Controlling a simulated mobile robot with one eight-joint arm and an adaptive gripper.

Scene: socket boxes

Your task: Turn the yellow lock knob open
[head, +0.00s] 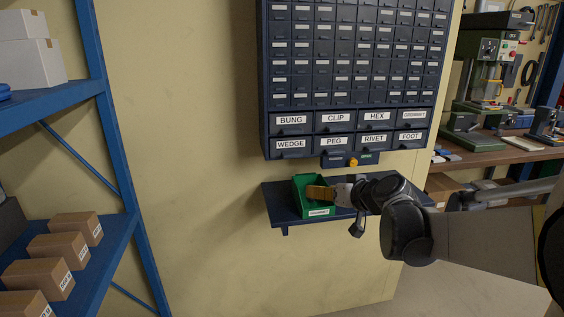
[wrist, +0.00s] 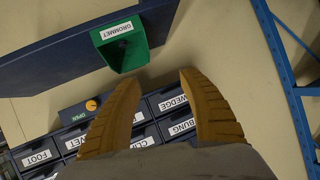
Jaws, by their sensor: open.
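The yellow lock knob (head: 353,162) sits on a small dark plate below the labelled drawers, beside a green label. In the wrist view the knob (wrist: 91,105) is left of my fingers, with a green OPEN label (wrist: 78,117) next to it. The knob's exact turn angle is too small to tell. My gripper (head: 318,192) is open and empty, its tan fingers lower and left of the knob in the head view, overlapping the green bin there. In the wrist view my gripper (wrist: 158,78) shows two parted fingertips with nothing between them.
A green GROMMET bin (head: 320,212) stands on a narrow dark blue shelf (head: 284,213) under the drawer cabinet (head: 265,120). A blue rack (head: 112,130) with boxes stands at the left. A workbench (head: 490,157) with a drill press is at the right.

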